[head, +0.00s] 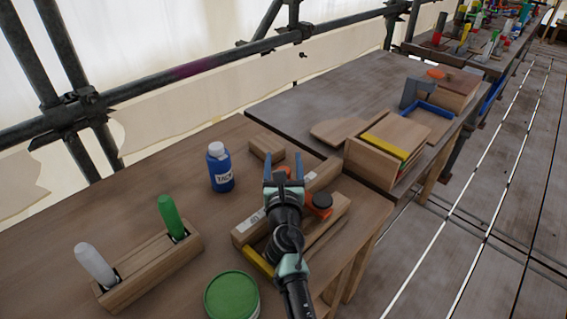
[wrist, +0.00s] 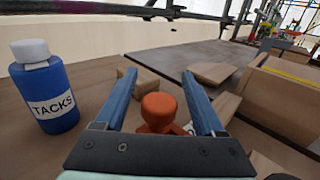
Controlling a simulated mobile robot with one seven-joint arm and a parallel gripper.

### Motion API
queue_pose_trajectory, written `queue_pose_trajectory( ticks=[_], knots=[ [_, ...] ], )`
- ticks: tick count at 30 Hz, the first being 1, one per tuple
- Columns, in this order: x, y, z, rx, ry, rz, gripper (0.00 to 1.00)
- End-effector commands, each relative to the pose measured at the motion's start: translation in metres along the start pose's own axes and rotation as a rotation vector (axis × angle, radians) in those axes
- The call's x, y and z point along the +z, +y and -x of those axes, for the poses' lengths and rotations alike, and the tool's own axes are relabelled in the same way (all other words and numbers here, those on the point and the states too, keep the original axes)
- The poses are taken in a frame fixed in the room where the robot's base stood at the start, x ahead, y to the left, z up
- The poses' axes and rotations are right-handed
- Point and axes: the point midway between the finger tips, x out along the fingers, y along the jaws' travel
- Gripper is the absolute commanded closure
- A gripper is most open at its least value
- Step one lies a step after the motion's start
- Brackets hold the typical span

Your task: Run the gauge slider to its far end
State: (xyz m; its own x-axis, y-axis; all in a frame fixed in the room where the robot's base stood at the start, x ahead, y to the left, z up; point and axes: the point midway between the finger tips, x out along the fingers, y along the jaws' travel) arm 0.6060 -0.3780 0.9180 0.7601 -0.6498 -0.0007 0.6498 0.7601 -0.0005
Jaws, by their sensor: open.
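The wooden gauge (head: 327,173) has two rails, a white label and a yellow strip, and lies near the table's right edge, partly hidden by my arm. An orange piece with a dark round top (head: 320,201) sits at the gauge, just right of my gripper. My gripper (head: 284,170) is open above the gauge. In the wrist view, an orange-red knob (wrist: 158,110) shows between the two blue fingers (wrist: 159,75), with gaps on both sides. I cannot tell whether the fingers are level with the knob or above it. The slider's lower part is hidden.
A blue TACKS bottle (head: 221,170) and a small wood block (head: 266,148) stand behind the gauge. A green tin (head: 232,297) and a wooden holder (head: 150,270) with white and green markers are at left. A wooden box (head: 372,164) stands right of the gauge.

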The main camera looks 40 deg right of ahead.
Motion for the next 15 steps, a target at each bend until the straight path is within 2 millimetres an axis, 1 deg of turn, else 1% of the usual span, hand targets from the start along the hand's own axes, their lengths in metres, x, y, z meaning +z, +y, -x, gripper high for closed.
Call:
queue_pose_trajectory(
  ticks=[5, 6, 11, 15],
  knots=[
    [0.0004, 0.0002, -0.0001, 0.0, 0.0, -0.001, 0.29],
    [0.0004, 0.0002, -0.0001, 0.0, 0.0, -0.001, 0.31],
    [0.0005, 0.0001, 0.0, 0.0, -0.001, 0.0, 0.6],
    [0.0005, 0.0001, 0.0001, 0.0, -0.001, 0.0, 0.85]
  ],
)
